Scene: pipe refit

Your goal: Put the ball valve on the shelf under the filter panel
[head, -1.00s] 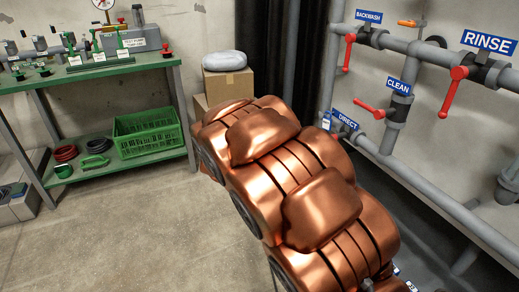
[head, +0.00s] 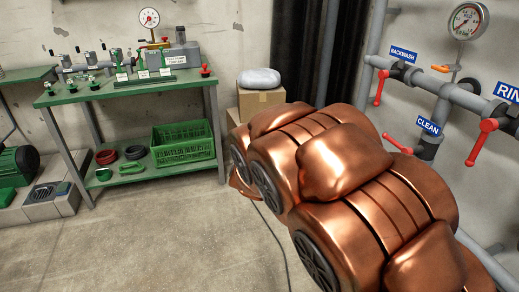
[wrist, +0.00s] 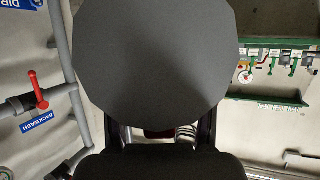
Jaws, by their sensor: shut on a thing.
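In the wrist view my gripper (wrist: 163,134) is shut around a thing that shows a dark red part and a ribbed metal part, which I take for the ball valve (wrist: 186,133). Most of it is hidden behind a large dark grey disc. In the head view my copper-coloured arm hides the gripper and the valve. The filter panel (head: 463,95) is the grey pipework on the right wall, with red levers and BACKWASH, CLEAN and cut-off RIN labels. I cannot make out the shelf under it; my arm covers much of that area.
A green workbench (head: 130,88) with fittings and a gauge stands at the back left. A green crate (head: 183,146) is on its lower shelf. Cardboard boxes (head: 262,103) with a grey bundle stand beside it. The floor (head: 170,240) at the left front is open.

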